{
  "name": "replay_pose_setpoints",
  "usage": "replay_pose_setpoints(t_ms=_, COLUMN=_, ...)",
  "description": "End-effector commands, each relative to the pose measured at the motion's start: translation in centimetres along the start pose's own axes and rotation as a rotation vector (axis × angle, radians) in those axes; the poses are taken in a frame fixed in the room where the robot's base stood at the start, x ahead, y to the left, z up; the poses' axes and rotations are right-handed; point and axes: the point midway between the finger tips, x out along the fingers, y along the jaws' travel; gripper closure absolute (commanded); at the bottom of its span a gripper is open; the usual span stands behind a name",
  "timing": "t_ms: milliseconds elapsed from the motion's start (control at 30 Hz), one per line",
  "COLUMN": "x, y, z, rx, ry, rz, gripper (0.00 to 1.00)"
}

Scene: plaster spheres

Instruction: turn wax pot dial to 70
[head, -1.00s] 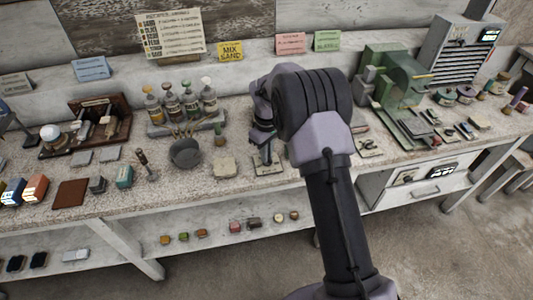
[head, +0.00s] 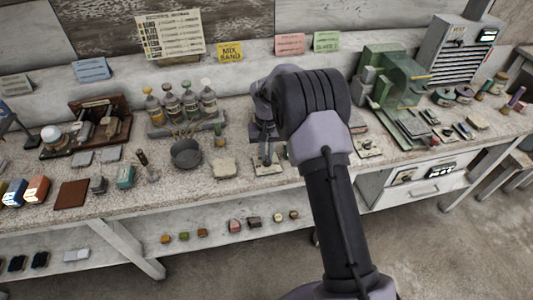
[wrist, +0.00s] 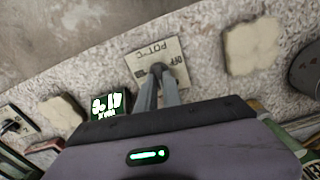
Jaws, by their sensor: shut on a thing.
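The wax pot dial is a small dark knob (wrist: 157,67) on a pale square plate (wrist: 173,50) marked "POT °C" and "OFF", upside down in the wrist view. My gripper (wrist: 158,75) reaches onto the plate with its fingers close together, shut on the knob. The fingers cover most of the knob, so its pointer setting cannot be read. A small black display with green digits (wrist: 108,102) stands beside the plate; its value is unclear at this angle. In the head view my gripper (head: 266,160) is down at the pale plate (head: 267,169) on the bench.
A pale slab (wrist: 252,45) lies beside the plate, and another slab (wrist: 62,115) lies past the display. In the head view a dark grey pot (head: 186,153) stands to the left and a green machine (head: 392,80) to the right.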

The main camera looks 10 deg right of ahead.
Motion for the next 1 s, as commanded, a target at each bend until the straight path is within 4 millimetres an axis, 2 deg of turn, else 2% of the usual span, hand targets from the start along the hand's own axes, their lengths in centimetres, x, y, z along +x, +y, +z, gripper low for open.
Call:
replay_pose_setpoints(t_ms=500, x=0.0, y=0.17, z=0.02, rx=0.376, ry=0.001, rz=0.0, gripper=1.0)
replay_pose_setpoints(t_ms=1000, x=-0.03, y=0.2, z=0.03, rx=0.484, ry=0.001, rz=0.0, gripper=1.0)
